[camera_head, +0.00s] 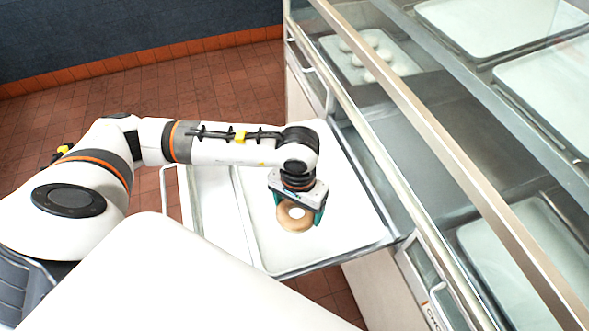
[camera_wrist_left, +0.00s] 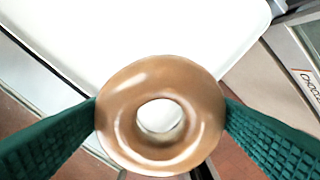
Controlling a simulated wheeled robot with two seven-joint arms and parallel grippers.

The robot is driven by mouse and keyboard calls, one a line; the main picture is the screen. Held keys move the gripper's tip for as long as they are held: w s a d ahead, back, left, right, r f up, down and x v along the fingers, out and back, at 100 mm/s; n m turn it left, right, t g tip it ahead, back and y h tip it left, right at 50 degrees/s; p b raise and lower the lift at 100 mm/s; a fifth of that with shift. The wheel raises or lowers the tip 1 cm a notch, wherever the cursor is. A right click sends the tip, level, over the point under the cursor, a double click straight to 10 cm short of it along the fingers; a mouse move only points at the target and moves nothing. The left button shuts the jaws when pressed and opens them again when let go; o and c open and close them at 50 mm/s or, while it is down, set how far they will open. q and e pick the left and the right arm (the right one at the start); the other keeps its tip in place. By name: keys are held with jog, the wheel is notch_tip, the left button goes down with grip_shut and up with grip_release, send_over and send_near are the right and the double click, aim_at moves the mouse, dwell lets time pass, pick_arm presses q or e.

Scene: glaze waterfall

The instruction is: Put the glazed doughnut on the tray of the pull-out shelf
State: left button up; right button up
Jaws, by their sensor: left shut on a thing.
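The glazed doughnut (camera_head: 296,227) is a brown ring with a shiny top. My left gripper (camera_head: 300,208) is shut on it, with the green fingers on opposite sides of the ring. The doughnut also fills the middle of the left wrist view (camera_wrist_left: 160,152), between the two green fingers. The white tray (camera_head: 340,217) lies on the pull-out shelf (camera_head: 386,243), which sticks out from the cabinet. In the head view the doughnut appears over the tray's front part; in the wrist view it overlaps the tray's edge. The gap between doughnut and tray cannot be judged. My right gripper is not in view.
The glass-fronted cabinet (camera_head: 425,125) stands to the right, with more trays inside. One inner tray (camera_head: 398,77) at the back holds several pale round items. A handle (camera_head: 432,275) sits on the cabinet front near the shelf. The red tiled floor (camera_head: 200,95) is clear behind my arm.

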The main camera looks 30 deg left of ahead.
pick_arm(q)
jog(key=w+a+f+n+b, duration=0.1)
jog(key=w+a+f+b, duration=0.1)
jog(key=w+a+f+n+b, duration=0.1)
jog(key=w+f+b, duration=0.1)
jog(key=w+f, duration=0.1)
jog(key=w+a+f+b, duration=0.2)
jog(key=f, duration=0.1)
jog(key=shift+w+a+f+n, duration=0.1)
jog(key=shift+w+a+n, duration=0.15)
jog(key=shift+a+n, duration=0.15)
jog(key=w+a+b, duration=0.1)
jog(key=w, duration=0.1)
jog(key=w+a+n+b, duration=0.1)
jog(key=a, duration=0.1)
jog(key=w+a+n+b, duration=0.1)
jog(key=w, duration=0.1)
jog(key=shift+w+a+r, duration=0.2)
jog(key=shift+w+a, duration=0.15)
jog(key=w+a+r+n+b, duration=0.2)
jog(key=w+a+r+n, duration=0.1)
jog(key=w+a+r, duration=0.1)
notch_tip(320, 180, down, 9)
jog(key=shift+a+f+p, duration=0.15)
jog(key=shift+p, duration=0.8)
